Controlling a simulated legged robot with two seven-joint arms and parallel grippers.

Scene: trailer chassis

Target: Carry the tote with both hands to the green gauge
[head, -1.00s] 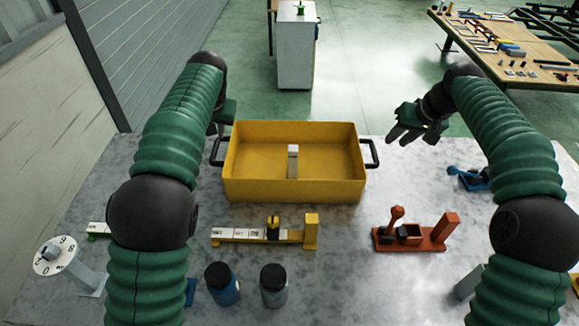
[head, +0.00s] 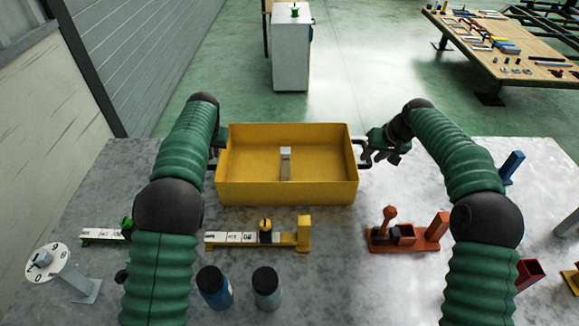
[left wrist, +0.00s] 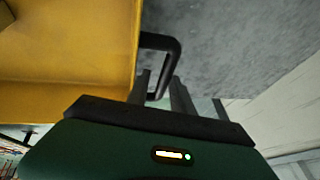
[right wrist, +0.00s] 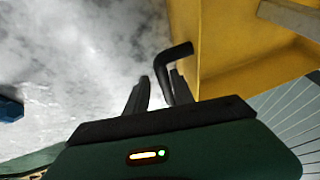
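The yellow tote (head: 287,190) stands on the grey table with a black handle at each end and a small light upright block (head: 286,163) inside. My right gripper (head: 374,153) is at its right handle. In the right wrist view the fingers (right wrist: 160,76) are open, with the bent handle (right wrist: 166,62) between them. My left gripper is mostly hidden by its arm in the head view. In the left wrist view its fingers (left wrist: 160,80) are open astride the left handle (left wrist: 160,40). A green gauge (head: 103,235) with a white scale lies at the left, partly behind my left arm.
A yellow gauge (head: 250,239) and a red fixture (head: 408,236) stand in front of the tote. Two dark-capped bottles (head: 267,288) are at the near edge and a white dial (head: 47,262) at the left. A grey cabinet (head: 291,50) stands behind on the floor.

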